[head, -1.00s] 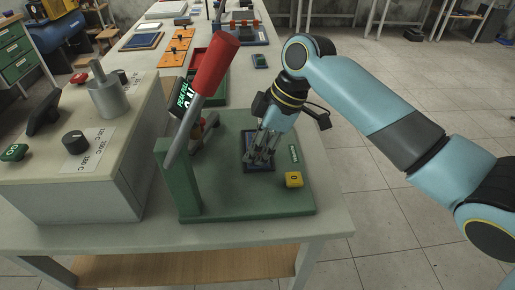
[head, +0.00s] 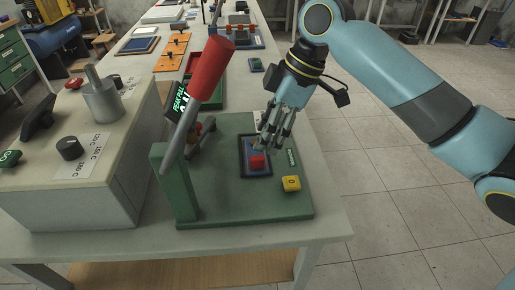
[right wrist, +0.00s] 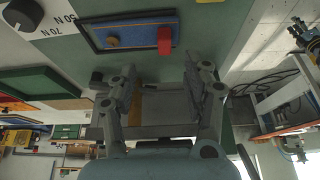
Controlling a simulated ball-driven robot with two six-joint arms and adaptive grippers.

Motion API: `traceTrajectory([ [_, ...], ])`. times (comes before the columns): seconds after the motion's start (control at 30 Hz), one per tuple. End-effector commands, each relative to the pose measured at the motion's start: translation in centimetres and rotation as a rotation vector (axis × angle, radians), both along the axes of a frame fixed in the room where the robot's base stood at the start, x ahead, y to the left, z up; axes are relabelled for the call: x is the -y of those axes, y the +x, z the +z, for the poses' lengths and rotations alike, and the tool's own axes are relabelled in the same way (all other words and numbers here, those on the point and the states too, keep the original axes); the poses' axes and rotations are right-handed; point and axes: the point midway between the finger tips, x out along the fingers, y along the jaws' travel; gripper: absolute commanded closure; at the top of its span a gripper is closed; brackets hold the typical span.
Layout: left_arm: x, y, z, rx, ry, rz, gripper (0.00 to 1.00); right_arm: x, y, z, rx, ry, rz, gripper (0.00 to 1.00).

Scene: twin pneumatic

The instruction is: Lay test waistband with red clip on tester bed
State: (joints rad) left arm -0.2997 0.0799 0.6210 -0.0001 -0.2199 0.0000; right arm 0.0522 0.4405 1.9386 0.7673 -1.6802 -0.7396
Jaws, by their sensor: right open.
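The green tester (head: 220,195) stands on the near table, with a dark-framed blue bed (head: 246,173) on its base. A red clip (head: 257,161) lies on the bed. In the head view the strip is mostly hidden. My right gripper (head: 268,143) is open and empty just above the bed, its fingers apart (right wrist: 162,88) and clear of the clip.
A red-handled lever (head: 212,70) rises at the tester's left. A yellow button (head: 291,184) sits at the base's right front. A control box (head: 80,180) with knobs stands at left. Orange plates (head: 172,53) and trays lie farther back. Floor is free at right.

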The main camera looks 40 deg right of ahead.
Motion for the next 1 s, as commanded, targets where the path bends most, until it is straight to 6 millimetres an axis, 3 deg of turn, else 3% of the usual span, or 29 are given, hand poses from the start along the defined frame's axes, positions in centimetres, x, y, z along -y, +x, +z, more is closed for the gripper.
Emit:
traceTrajectory([
  [0.1,0.0,0.0,-0.1,0.0,0.0,0.0,0.6,1.0,-0.5,2.3,0.003,-0.005,0.002,0.5],
  [0.3,0.0,0.0,-0.1,0.0,0.0,0.0,0.6,1.6,-0.9,4.6,0.002,-0.001,0.0,0.5],
  [1.0,0.0,0.0,-0.1,0.0,0.0,0.0,0.6,1.7,-1.1,5.0,0.0,0.001,0.0,0.5],
])
